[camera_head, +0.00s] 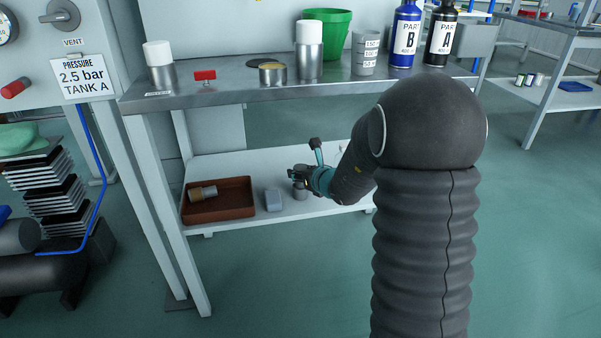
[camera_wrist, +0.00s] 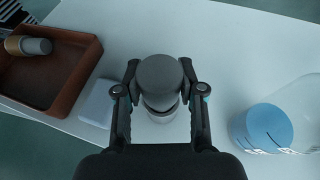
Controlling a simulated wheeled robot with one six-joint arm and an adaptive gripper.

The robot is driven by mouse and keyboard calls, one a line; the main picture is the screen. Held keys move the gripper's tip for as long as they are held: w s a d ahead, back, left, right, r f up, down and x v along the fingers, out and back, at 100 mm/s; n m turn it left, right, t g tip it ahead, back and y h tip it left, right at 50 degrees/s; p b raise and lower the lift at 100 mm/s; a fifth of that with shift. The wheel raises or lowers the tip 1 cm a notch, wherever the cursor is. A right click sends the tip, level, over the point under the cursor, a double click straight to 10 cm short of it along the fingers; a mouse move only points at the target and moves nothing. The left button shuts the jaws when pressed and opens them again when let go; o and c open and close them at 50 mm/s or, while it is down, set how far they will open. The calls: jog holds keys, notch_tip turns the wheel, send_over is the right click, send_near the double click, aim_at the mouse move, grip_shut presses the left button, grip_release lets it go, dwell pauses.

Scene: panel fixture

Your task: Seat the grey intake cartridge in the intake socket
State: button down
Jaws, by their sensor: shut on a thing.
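My gripper (camera_wrist: 160,92) is shut on a grey cylinder, which I take for the grey intake cartridge (camera_wrist: 159,74), one finger on each side. The cylinder looks upright, with its round grey top facing the wrist camera and a paler band lower down. In the head view my gripper (camera_head: 299,174) is over the white lower shelf, and the grey cylinder (camera_head: 300,190) shows beneath it. I cannot tell whether its base touches the shelf. I cannot make out the intake socket in either view.
A brown tray (camera_head: 218,217) on the lower shelf (camera_wrist: 225,45) holds a lying grey-and-tan cylinder (camera_wrist: 28,46). A pale block (camera_wrist: 96,103) lies between tray and gripper. A blue-topped clear container (camera_wrist: 262,128) is at right. The metal upper shelf (camera_head: 225,93) carries cups and bottles.

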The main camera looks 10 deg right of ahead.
jog(key=shift+f+b, duration=1.15)
jog(key=c, duration=0.6)
grip_release()
